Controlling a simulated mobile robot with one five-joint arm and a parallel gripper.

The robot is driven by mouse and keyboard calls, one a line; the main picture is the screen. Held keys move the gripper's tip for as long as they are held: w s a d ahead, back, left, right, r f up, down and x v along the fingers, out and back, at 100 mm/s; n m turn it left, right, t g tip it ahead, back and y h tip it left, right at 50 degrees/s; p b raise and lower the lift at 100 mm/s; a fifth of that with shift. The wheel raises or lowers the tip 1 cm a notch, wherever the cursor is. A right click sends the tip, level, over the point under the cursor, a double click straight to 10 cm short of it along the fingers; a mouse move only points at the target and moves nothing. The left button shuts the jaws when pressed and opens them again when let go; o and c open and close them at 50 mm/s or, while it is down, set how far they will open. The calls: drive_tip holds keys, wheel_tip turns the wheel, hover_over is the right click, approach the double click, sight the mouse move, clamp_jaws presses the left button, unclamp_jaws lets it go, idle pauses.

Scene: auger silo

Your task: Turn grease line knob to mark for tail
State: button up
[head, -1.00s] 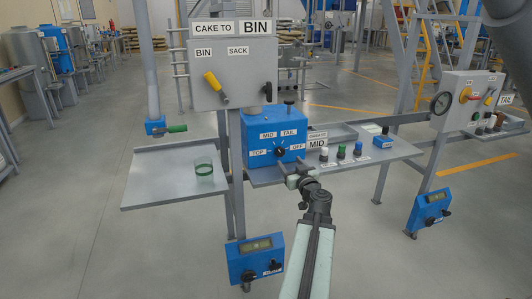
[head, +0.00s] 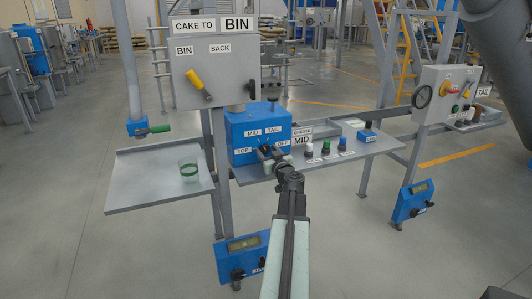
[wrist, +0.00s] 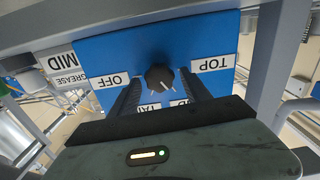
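The grease line knob (wrist: 160,78) is a small black round knob on the blue box (head: 246,128). Labels OFF, TAIL, MID and TOP surround it. The wrist view shows them upside down, with TAIL (wrist: 150,107) and MID partly hidden by my gripper. A pale pointer line on the knob seems to lean toward MID, but it is small. My gripper (head: 266,152) is at the box front and hides most of the knob in the head view. In the wrist view its two dark fingers are open, one on each side of the knob, apparently not touching it.
A grey board with BIN and SACK labels and a yellow lever (head: 198,82) stands above the box. A shelf (head: 140,188) with a green-banded glass (head: 189,172) is at left. Several small knobs and a GREASE MID sign (head: 301,138) sit at right.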

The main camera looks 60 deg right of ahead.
drive_tip(key=shift+a, duration=0.1)
clamp_jaws()
drive_tip(key=m, duration=0.5)
drive_tip(key=shift+m, duration=0.4)
drive_tip(key=m, duration=0.6)
drive_tip(key=shift+s+d, duration=0.1)
drive_tip(key=shift+d, duration=0.1)
drive_tip(key=shift+o, duration=1.5)
unclamp_jaws()
